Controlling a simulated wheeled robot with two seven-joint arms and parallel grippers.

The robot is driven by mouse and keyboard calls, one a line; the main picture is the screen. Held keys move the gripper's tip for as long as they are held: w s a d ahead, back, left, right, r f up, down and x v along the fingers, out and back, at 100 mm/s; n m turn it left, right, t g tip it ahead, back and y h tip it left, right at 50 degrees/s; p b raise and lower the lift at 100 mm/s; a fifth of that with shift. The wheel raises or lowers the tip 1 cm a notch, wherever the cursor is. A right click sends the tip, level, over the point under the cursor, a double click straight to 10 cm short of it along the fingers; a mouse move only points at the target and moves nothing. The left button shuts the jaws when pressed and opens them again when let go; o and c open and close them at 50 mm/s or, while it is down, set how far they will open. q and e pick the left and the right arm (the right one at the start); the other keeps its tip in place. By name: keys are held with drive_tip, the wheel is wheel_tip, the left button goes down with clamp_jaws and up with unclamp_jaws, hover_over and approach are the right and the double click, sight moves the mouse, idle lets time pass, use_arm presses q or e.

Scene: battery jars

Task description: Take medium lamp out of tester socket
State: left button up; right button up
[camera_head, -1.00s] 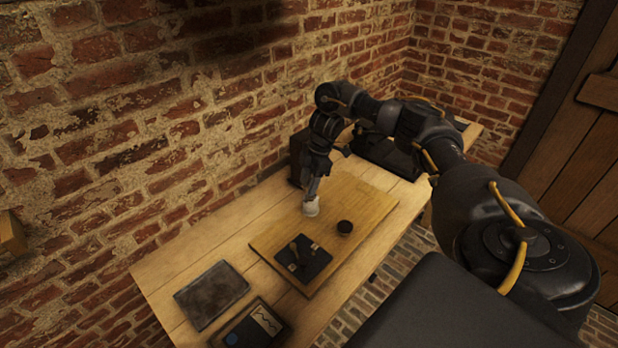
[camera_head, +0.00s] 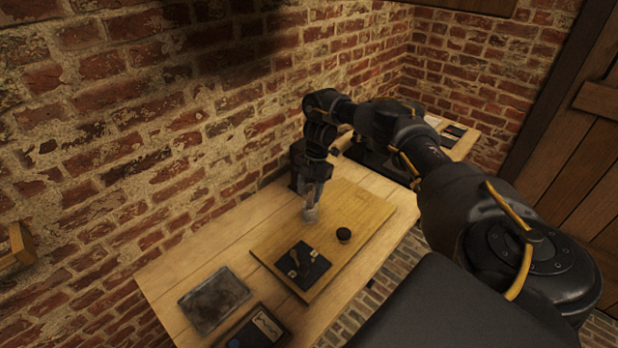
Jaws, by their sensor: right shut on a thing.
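My right gripper (camera_head: 313,207) points down over the far part of a wooden board (camera_head: 365,208). It is shut on a small pale, glassy thing (camera_head: 310,215) at the board's surface. I cannot tell whether this is the medium lamp or a jar, or whether it touches the board. A black plate (camera_head: 314,272) with light clips and a dark lever lies on the board, nearer me. A small dark round cup (camera_head: 343,235) stands to its right; it may be a socket. No lamp can be made out clearly. My left gripper is out of view.
A dark slab (camera_head: 214,298) and a dark panel with a pale chart (camera_head: 266,325) lie on the table (camera_head: 175,270) left of the board. A dark box (camera_head: 297,163) stands behind my gripper by the brick wall. Bare table lies along the left back.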

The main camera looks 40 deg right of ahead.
idle(0.3)
drive_tip(key=shift+r+n+p, duration=0.1)
drive_tip(key=shift+n+p, duration=0.2)
drive_tip(key=shift+n, duration=0.7)
drive_tip(key=n+g, duration=0.1)
drive_tip(key=n, duration=0.2)
drive_tip(key=shift+s, duration=0.1)
drive_tip(key=shift+d, duration=0.1)
drive_tip(key=shift+r+p, duration=1)
drive_tip(key=shift+r, duration=0.1)
